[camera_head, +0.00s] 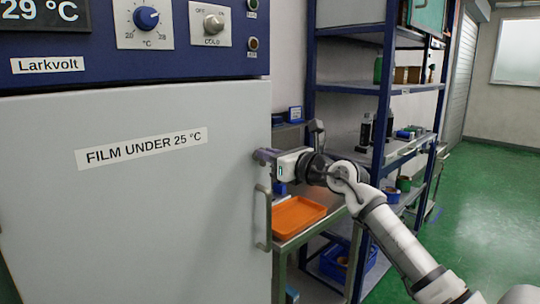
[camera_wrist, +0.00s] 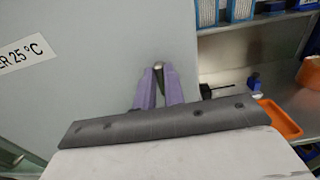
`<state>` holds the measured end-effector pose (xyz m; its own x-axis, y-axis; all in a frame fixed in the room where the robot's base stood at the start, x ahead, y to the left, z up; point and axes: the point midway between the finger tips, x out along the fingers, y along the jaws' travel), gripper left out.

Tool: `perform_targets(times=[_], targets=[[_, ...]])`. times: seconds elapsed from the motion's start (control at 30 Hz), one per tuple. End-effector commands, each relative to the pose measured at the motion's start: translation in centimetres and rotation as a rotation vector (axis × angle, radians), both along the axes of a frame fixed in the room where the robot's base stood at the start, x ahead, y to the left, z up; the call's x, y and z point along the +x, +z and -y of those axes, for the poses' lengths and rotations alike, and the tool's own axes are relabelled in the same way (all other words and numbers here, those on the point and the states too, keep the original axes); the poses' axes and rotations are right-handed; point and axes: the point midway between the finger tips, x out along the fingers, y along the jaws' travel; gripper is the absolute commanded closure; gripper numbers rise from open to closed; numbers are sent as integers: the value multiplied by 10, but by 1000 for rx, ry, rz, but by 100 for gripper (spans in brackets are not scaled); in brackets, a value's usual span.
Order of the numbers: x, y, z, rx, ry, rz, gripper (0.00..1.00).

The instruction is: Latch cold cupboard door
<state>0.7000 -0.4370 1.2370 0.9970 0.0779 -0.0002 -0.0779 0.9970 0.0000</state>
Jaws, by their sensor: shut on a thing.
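The cold cupboard door (camera_head: 130,220) is a large pale grey panel labelled "FILM UNDER 25 °C". It looks closed or nearly closed under the blue control panel; I cannot tell whether it is latched. A vertical bar handle (camera_head: 262,218) is near its right edge. My gripper (camera_head: 262,157) is at that edge, above the bar handle. In the wrist view, the purple fingers of my gripper (camera_wrist: 158,80) are close together on a small grey metal piece (camera_wrist: 159,66), which seems to be the latch lever. Most of this piece is hidden between the fingers.
Right of the cupboard, an orange tray (camera_head: 297,214) lies on a metal table. A blue shelf rack (camera_head: 345,88) with bottles and boxes stands behind my arm. A blue crate (camera_head: 347,260) is low down. The green floor (camera_head: 490,200) at the right is open.

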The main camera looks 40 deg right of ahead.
Motion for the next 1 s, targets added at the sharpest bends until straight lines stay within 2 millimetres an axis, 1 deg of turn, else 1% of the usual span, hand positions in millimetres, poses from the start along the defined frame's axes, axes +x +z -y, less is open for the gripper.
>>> perform_targets(times=[0.27,0.47,0.67,1.0], targets=[[0,0,1,23,-1,-2,100],[0,-1,2,112,0,-9,100],[0,-2,3,269,0,-20,100],[0,-2,7,591,-1,-46,100]])
